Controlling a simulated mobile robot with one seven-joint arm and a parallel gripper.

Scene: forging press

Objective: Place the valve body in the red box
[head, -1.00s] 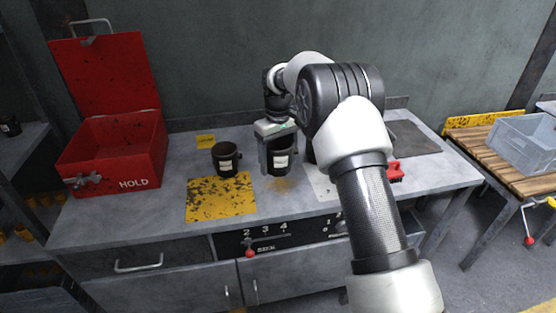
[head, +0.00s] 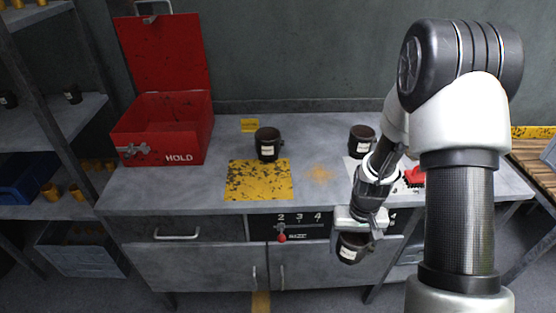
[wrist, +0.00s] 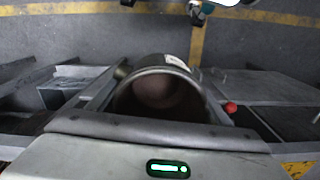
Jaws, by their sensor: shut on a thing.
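My gripper (head: 354,238) is shut on a dark, round, hollow valve body (head: 348,253) with a pale label. It holds it in front of the bench's front edge, over the drawers. In the wrist view the same valve body (wrist: 160,95) sits between the fingers, its open round mouth facing the camera. The red box (head: 185,145) marked HOLD stands on the bench's left end, its lid (head: 165,55) raised against the wall. The gripper is well to the right of the box and nearer the camera. The box floor is mostly hidden by its front wall.
Two similar dark labelled bodies stand on the bench (head: 225,200): one near the middle (head: 267,145), one further right (head: 362,143). A worn yellow patch (head: 258,180) lies before the first. A red-knobbed lever (head: 282,237) sticks out at the front. Shelves (head: 60,120) stand at left.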

